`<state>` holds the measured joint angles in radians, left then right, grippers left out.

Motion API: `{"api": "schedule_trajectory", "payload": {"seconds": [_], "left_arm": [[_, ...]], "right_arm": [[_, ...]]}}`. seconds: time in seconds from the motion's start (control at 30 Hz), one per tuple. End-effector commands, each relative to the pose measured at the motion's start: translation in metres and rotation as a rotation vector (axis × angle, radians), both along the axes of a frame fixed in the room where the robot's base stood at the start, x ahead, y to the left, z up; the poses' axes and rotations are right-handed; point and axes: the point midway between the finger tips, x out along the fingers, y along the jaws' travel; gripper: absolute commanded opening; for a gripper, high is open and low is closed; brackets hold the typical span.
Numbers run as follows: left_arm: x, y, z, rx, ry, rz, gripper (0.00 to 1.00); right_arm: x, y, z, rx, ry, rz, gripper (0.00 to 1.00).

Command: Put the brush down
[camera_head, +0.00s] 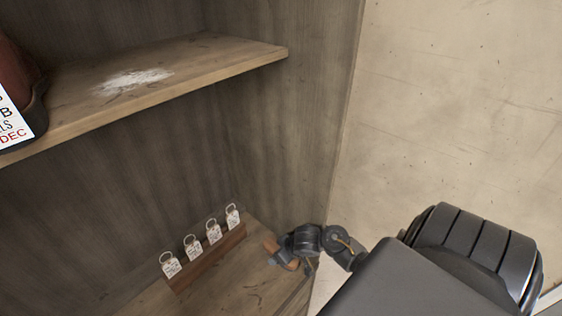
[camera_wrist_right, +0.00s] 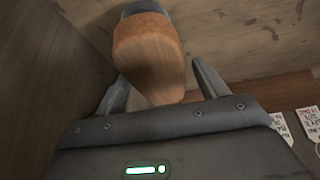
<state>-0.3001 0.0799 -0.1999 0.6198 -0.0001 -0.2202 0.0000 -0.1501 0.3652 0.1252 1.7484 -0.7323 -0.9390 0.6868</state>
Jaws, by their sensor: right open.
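The brush (camera_wrist_right: 150,55) has a wooden, orange-brown body with a dark grey part at its far end. In the wrist view it lies between the two fingers of my right gripper (camera_wrist_right: 158,72), with a gap visible at the right finger. My right gripper is open. In the head view the brush (camera_head: 270,244) shows as a small brown piece beside my right gripper (camera_head: 286,262), low over the right end of the lower shelf (camera_head: 240,285). I cannot tell whether the brush rests fully on the shelf. My left gripper is not in view.
A wooden rack (camera_head: 208,259) with several white ring tags stands on the lower shelf, left of my right gripper. The upper shelf (camera_head: 215,62) holds a white powdery patch (camera_head: 135,79) and a brown item with a sign (camera_head: 12,122). The cabinet side wall (camera_head: 310,130) is close by.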

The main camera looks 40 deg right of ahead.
Motion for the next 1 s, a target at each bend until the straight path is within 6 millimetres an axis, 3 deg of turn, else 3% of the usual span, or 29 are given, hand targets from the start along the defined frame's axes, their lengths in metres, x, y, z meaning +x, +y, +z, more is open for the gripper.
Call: {"api": "schedule_trajectory", "payload": {"seconds": [0.27,0.7,1.0], "left_arm": [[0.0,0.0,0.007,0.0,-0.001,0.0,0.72],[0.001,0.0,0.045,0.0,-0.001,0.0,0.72],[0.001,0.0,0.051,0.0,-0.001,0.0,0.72]], "right_arm": [[-0.005,-0.001,0.015,-0.001,-0.001,0.0,0.72],[-0.048,-0.005,0.093,-0.003,0.0,0.002,0.72],[-0.059,-0.005,0.108,0.0,0.0,0.0,0.72]]}}
